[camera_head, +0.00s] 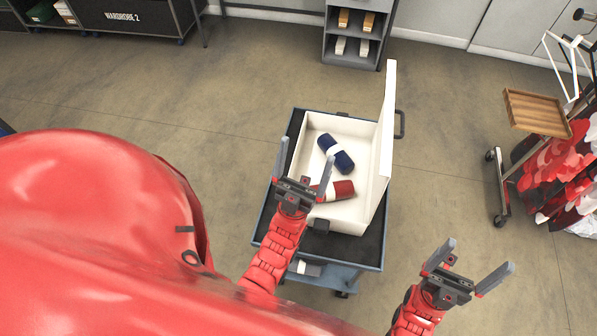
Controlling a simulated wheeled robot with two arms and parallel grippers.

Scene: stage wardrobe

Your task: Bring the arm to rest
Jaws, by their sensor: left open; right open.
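My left gripper (304,168) is open and empty over the near left edge of a white box on a cart. My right gripper (479,262) is open and empty to the right of the cart, over bare floor. The white box (355,124) stands open with its lid (387,120) upright along the right side. A dark blue roll (341,158) with a pale band lies inside. A red roll (340,190) with a pale band lies nearer, its left end close to my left gripper in the picture.
The box stands on a dark cart (375,244). A wooden tray (537,112) and a rack with red and white garments (570,165) stand at the right. A grey shelf unit (349,50) with shoes and a dark wardrobe case (140,17) stand at the back. Floor left of the cart is clear.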

